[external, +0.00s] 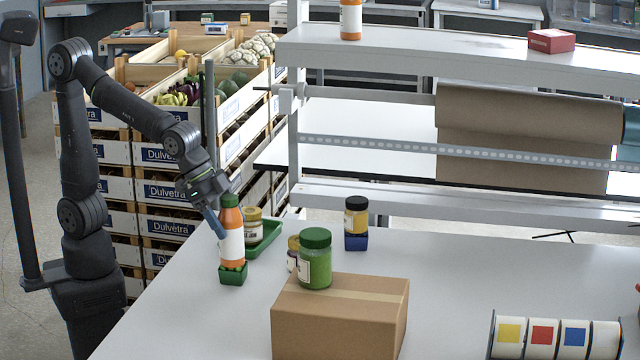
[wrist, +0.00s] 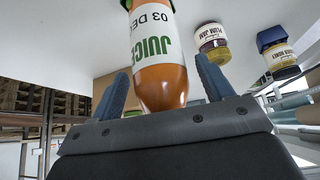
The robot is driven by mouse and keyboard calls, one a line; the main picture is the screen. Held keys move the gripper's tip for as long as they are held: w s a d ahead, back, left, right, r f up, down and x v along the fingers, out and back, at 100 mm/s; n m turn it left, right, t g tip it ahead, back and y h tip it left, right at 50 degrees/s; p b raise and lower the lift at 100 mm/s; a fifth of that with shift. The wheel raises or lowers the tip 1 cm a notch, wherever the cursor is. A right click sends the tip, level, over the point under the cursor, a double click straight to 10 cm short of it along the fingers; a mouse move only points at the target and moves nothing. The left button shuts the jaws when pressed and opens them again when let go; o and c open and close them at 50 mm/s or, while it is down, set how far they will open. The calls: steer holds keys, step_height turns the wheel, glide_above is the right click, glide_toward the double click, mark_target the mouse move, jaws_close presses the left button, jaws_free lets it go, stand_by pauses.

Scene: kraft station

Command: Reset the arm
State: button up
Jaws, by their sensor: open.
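My gripper (external: 215,222) is at the left edge of the table, close beside the orange juice bottle (external: 231,240). The bottle has a green cap and white label and stands upright on a green block (external: 233,275). In the wrist view, my gripper's two blue fingers (wrist: 160,82) are spread apart, with the juice bottle (wrist: 160,60) showing in the gap between them. I cannot tell whether either finger touches it. The wrist picture appears upside down.
A cardboard box (external: 325,320) and green jar (external: 315,262) stand right of the bottle. A green tray (external: 268,246) with a yellow-lidded jar (external: 253,230) is behind it. A dark-lidded jar (external: 356,220) sits on a blue block (external: 355,242). Produce crates (external: 160,180) stand behind my arm.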

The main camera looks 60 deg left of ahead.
mark_target(222, 204)
step_height(222, 204, up, 4)
steer(key=shift+r, duration=0.2)
steer(key=shift+s+r, duration=0.65)
steer(key=shift+s, duration=0.35)
steer(key=shift+s+r, duration=0.15)
steer(key=shift+s, duration=0.15)
steer(key=shift+w, duration=0.15)
